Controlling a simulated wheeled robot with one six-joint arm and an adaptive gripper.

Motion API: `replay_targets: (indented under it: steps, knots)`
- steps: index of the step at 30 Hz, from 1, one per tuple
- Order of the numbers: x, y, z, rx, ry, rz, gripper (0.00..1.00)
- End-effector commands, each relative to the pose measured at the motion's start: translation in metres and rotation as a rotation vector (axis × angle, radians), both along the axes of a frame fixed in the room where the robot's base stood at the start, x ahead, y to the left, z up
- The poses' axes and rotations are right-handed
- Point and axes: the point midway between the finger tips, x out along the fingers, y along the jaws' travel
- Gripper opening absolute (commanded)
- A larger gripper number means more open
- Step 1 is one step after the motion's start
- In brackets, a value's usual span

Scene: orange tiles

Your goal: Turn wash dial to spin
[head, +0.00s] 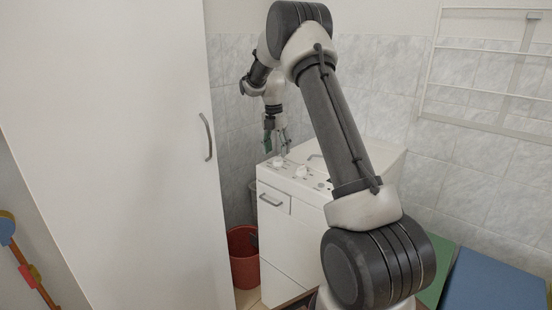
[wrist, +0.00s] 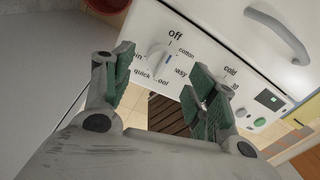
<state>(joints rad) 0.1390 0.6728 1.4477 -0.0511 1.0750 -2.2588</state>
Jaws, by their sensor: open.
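A white washing machine (head: 290,240) stands against the tiled wall, with its control panel on the sloped top edge. In the head view the dial (head: 280,161) sits just below my gripper (head: 275,135). In the wrist view my gripper (wrist: 156,80) is open, its green-padded fingers on either side of the dial's near side. Contact with the dial cannot be told.
A second dial (head: 302,171) has a "cold" label beside it in the wrist view. A grey drawer handle (head: 270,201) is on the machine's front. A red bucket (head: 243,258) stands left of the machine. A tall white cabinet (head: 120,150) fills the left.

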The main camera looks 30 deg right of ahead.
Motion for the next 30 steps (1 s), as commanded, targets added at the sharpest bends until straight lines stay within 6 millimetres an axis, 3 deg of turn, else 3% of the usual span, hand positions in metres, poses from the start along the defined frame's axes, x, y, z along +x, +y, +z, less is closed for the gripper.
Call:
replay_targets:
  steps: [6, 17, 25, 30]
  knots:
    - [-0.002, -0.001, -0.03, -0.001, 0.001, -0.001, 0.57]
    - [-0.002, -0.002, -0.038, 0.0, -0.001, -0.002, 0.57]
    - [-0.002, -0.001, -0.038, 0.0, -0.001, -0.002, 0.11]
    - [-0.002, -0.001, -0.038, -0.001, -0.002, -0.005, 0.11]
